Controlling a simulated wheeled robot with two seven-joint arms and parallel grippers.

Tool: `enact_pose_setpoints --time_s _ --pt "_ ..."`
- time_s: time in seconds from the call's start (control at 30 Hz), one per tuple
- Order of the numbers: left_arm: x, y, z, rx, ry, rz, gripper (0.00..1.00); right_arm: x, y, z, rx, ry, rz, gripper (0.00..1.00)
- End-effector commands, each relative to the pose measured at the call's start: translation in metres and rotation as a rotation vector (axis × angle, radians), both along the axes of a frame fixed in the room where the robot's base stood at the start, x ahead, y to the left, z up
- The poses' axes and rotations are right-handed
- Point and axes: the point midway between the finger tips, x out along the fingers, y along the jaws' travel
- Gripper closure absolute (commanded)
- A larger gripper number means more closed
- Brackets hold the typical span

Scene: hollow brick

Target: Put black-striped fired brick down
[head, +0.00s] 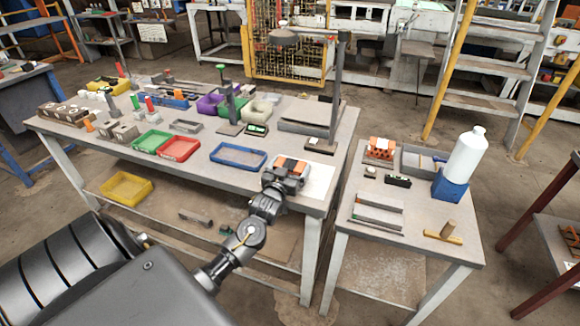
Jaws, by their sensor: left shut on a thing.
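The black-striped fired brick (291,164) is orange with dark bands. It is at the front right corner of the large table (200,180), over or on a white sheet (319,181). My left gripper (287,172) is shut on this brick, and its body hides the brick's near side. I cannot tell whether the brick touches the sheet. My right gripper is not in view.
A blue tray (238,156) lies left of the gripper, with red (179,149) and green (152,142) trays beyond. The side table (440,222) holds an orange hollow brick (380,149) and a white bottle (466,156).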

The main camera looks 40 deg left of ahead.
Motion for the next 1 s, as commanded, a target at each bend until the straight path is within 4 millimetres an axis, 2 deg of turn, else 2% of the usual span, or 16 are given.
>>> enact_pose_setpoints --time_s 0.4,0.43,0.5,0.77,0.87,1.0 --pt "0.0 0.0 -0.006 0.0 -0.002 0.0 0.41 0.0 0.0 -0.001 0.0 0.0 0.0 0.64" --pt "0.0 -0.001 -0.006 0.0 0.0 -0.001 0.05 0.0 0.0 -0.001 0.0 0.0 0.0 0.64" --pt "0.0 -0.001 -0.006 0.0 0.0 -0.001 0.0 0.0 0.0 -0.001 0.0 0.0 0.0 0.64" --pt "0.0 -0.001 -0.002 0.0 -0.001 -0.001 0.0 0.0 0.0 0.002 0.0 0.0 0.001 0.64" --pt "-0.012 -0.005 -0.005 -0.001 0.001 -0.001 0.0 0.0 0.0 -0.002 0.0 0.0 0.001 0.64" --pt "-0.038 -0.015 -0.006 -0.002 0.002 -0.002 0.0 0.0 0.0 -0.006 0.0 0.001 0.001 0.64"
